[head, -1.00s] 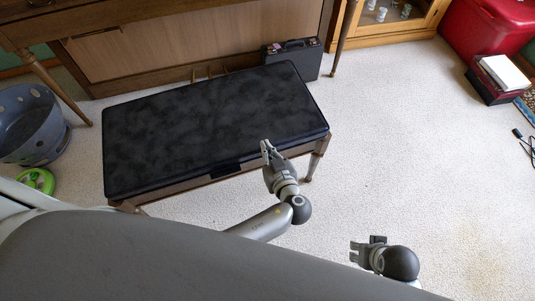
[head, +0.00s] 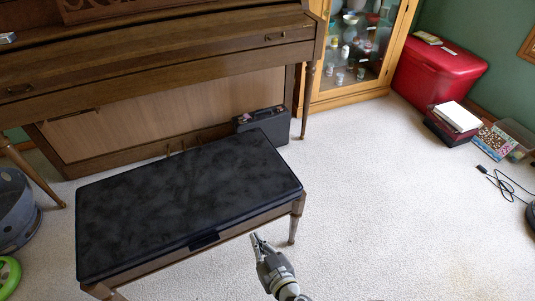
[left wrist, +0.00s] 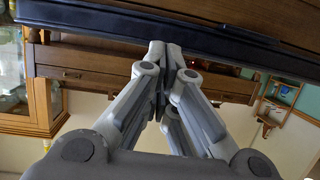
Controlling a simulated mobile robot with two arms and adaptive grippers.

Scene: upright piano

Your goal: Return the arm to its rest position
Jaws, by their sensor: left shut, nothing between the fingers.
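My left gripper (head: 257,240) is at the bottom middle of the head view, just in front of the piano bench (head: 185,195), near its front right leg. Its fingers are together and hold nothing. In the left wrist view, the closed fingers (left wrist: 163,52) point toward the dark edge of the bench (left wrist: 100,20). Whether the fingertips touch the bench is not clear. Most of my left arm is below the frame. My right gripper is not in view.
The upright piano (head: 160,110) stands behind the bench, with a black case (head: 263,124) beside it. A glass cabinet (head: 350,97), red chest (head: 440,70) and cables (head: 505,185) are to the right. A grey basket (head: 15,210) is at left. The carpet right of the bench is clear.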

